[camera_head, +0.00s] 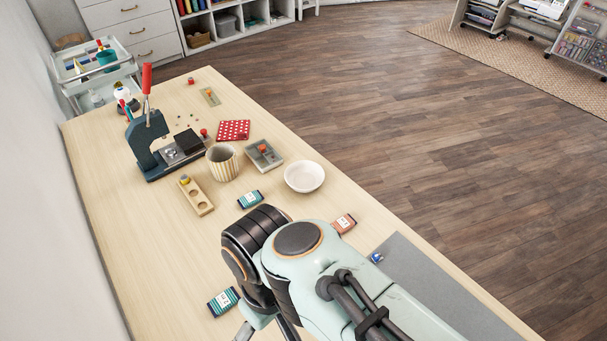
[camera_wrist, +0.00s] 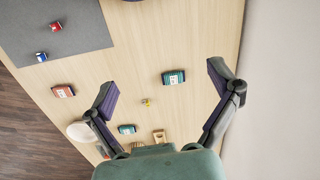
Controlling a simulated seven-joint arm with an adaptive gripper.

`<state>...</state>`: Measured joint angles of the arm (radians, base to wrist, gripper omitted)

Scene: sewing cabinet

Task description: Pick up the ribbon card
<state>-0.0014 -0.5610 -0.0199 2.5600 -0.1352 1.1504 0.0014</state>
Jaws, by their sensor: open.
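Three small cards with white labels lie flat on the wooden table, and I cannot tell which is the ribbon card. One teal card (camera_head: 223,301) is at the front left; it appears to be the teal card (camera_wrist: 173,77) between my fingers in the wrist view. Another teal card (camera_head: 250,199) lies farther back, also in the wrist view (camera_wrist: 127,129). A red-orange card (camera_head: 344,223) lies to the right, also in the wrist view (camera_wrist: 63,90). My gripper (camera_wrist: 161,82) is open and empty above the table. In the head view, my arm hides most of it.
A grey mat (camera_head: 422,285) bears a small blue item (camera_head: 376,257). A small yellow item (camera_wrist: 146,102) lies near the teal card. A white bowl (camera_head: 304,176), striped cup (camera_head: 222,162), wooden holder (camera_head: 195,195) and dark press (camera_head: 150,145) stand farther back. The left wall borders the table.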

